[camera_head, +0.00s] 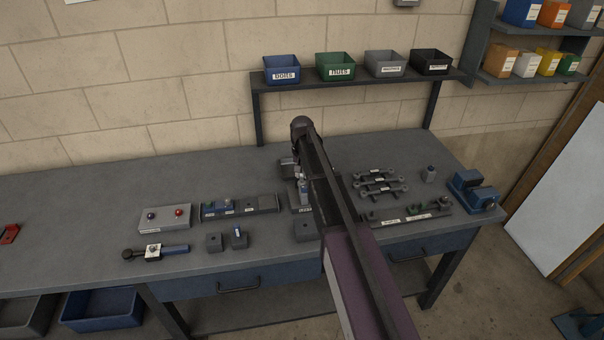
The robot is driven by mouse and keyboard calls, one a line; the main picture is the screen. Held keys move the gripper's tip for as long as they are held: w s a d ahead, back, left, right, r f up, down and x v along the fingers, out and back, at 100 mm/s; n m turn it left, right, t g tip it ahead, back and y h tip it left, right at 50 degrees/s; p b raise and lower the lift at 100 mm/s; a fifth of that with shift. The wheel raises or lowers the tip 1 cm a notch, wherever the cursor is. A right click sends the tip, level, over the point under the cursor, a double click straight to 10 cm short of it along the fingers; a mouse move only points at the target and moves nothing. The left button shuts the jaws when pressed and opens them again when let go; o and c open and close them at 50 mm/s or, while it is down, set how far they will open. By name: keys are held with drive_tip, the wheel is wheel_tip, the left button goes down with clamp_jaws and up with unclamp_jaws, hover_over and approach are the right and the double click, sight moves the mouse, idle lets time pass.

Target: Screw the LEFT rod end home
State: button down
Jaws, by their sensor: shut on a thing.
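My gripper (301,180) is at the middle of the bench, mostly hidden behind my dark arm. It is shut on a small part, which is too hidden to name. Several grey rod-like links (382,183) with ringed ends and white labels lie to the right of my arm. A labelled rack (440,208) with small green-marked parts lies in front of them. I cannot tell which piece is the left rod end or how far it is threaded.
A blue vise (474,190) stands at the bench's right end. A shelf (360,82) with bins stands behind.

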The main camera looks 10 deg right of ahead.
drive_tip(key=shift+s+n, duration=0.15)
drive_tip(key=shift+n, duration=0.35)
drive_tip(key=n, duration=0.3)
drive_tip(key=shift+n, duration=0.9)
drive_tip(key=shift+n, duration=0.3)
drive_tip(key=shift+f+n, duration=0.1)
drive_tip(key=shift+n, duration=2.2)
drive_tip(key=shift+n, duration=2.6)
